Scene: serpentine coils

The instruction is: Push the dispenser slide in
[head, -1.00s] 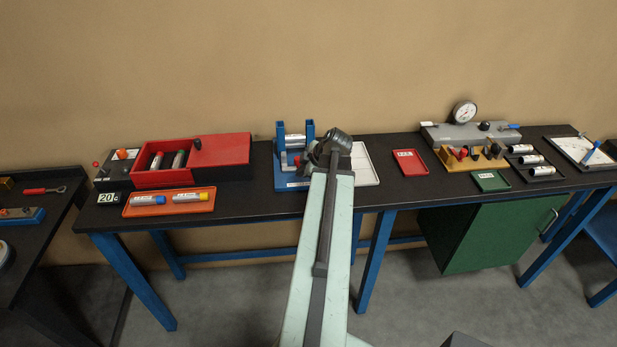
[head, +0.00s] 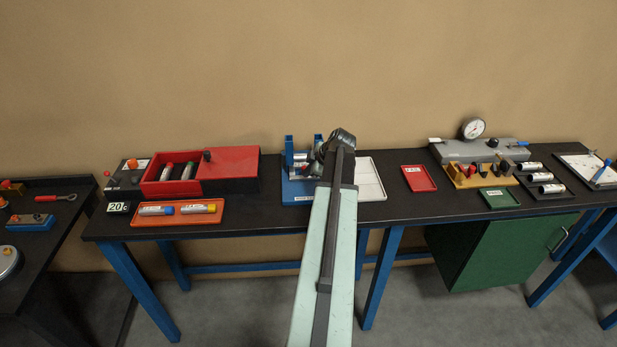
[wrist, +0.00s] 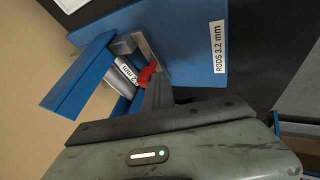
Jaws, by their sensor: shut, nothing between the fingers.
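The rod dispenser has a blue base (head: 291,197) and two blue uprights (head: 289,150) on the table in the head view. A silver labelled rod (head: 300,157) lies between the uprights. In the wrist view, the blue base (wrist: 190,38) carries a "RODS 3.2 mm" label, and a rod (wrist: 124,69) sits beside the grey metal slide (wrist: 147,50). A red knob (wrist: 147,75) is right at the tips of my gripper (wrist: 156,88), which is shut and empty. I cannot tell whether they touch. My arm hides part of the dispenser in the head view.
A red box (head: 228,170) with a sliding lid and an orange tray (head: 178,220) stand left. A red tray (head: 419,178) and a gauge fixture (head: 480,150) are further right. Bare black tabletop lies in front of the dispenser.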

